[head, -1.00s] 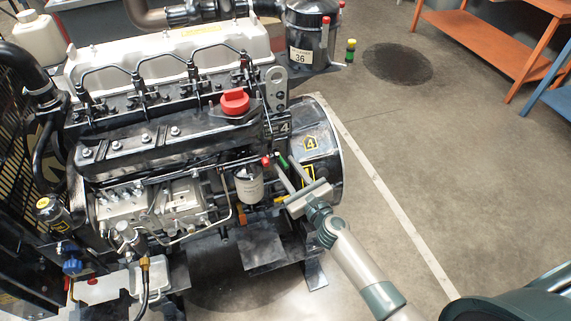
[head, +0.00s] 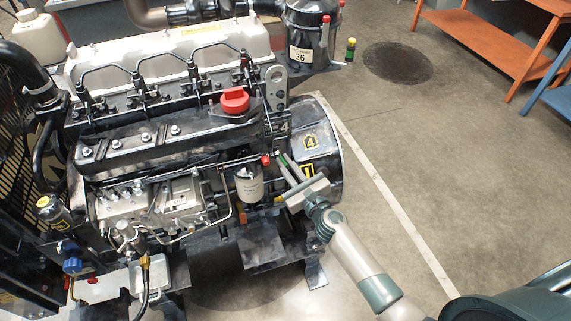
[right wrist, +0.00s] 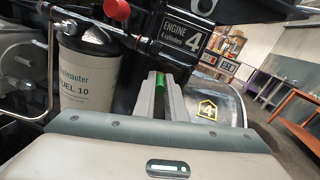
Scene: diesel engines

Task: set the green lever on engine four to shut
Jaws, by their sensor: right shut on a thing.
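Engine four is the large engine with the white cover (head: 170,50); its number plate (right wrist: 183,35) reads "ENGINE 4" in the right wrist view. The green lever (right wrist: 159,81) shows between the fingers of my right gripper (right wrist: 161,84). In the head view, my right gripper (head: 286,162) reaches in from the lower right and is shut on the green lever, mostly hidden there by the fingers. A red-tipped lever (head: 265,160) stands just left of it. My left gripper is not in view.
A white fuel filter (head: 249,185) hangs close left of my right gripper; it also shows in the right wrist view (right wrist: 88,75). A black round housing (head: 322,150) marked 4 is close on the right. The floor (head: 450,170) right of the engine is clear up to an orange bench (head: 490,50).

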